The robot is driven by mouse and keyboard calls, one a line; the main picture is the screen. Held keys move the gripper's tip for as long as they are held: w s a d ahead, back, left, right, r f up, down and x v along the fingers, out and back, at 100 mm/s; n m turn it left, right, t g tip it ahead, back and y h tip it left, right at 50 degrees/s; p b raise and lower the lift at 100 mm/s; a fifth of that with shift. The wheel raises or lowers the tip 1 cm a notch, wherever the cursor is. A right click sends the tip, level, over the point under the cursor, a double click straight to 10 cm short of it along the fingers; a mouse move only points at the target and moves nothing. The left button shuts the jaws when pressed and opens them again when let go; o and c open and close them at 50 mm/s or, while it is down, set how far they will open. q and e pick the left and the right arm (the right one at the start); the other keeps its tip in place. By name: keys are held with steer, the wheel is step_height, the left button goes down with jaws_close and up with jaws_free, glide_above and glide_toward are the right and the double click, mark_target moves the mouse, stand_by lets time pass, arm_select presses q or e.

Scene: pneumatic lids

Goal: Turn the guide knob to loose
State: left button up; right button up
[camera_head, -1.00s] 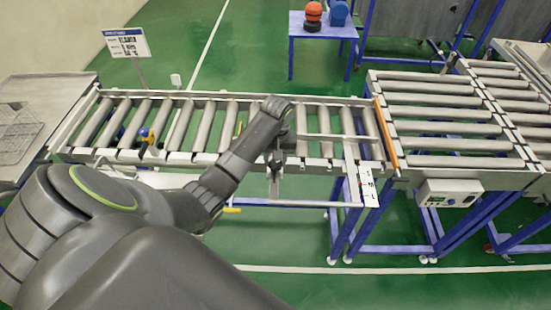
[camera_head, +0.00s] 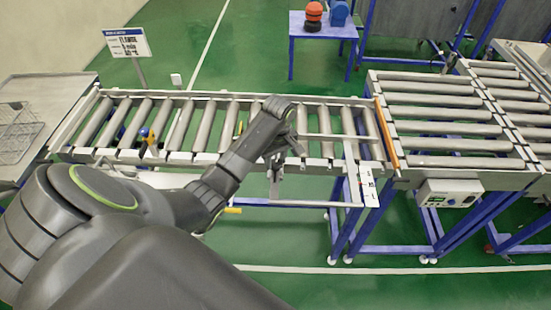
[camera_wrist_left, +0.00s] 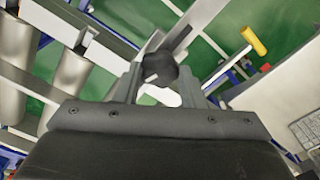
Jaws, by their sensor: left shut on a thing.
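The guide knob (camera_wrist_left: 160,68) is a dark, faceted knob on a grey metal bar in the left wrist view. My left gripper (camera_wrist_left: 157,80) is shut on it, one finger on each side. In the head view my left gripper (camera_head: 296,144) is at the front rail of the roller conveyor, below my wrist, and the knob cannot be made out there. The guide's metal frame (camera_head: 318,204) sticks out in front of the rail. Any marking for loose or tight is not readable. My right gripper is not in view.
The roller conveyor (camera_head: 200,98) runs left to right, with a wider roller section (camera_head: 450,115) at the right. A control box (camera_head: 449,193) hangs on its front. A yellow handle (camera_wrist_left: 254,41) shows near the knob. A sign (camera_head: 126,43) stands behind.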

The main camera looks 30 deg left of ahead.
arm_select(q)
steer(key=shift+s+d+f, duration=0.1)
steer(key=shift+s+f, duration=0.1)
steer(key=shift+f, duration=0.1)
steer(key=o, duration=1)
steer(key=shift+r, duration=0.1)
steer(key=shift+c, duration=0.2)
steer(key=shift+w, duration=0.15)
steer(key=shift+r, duration=0.1)
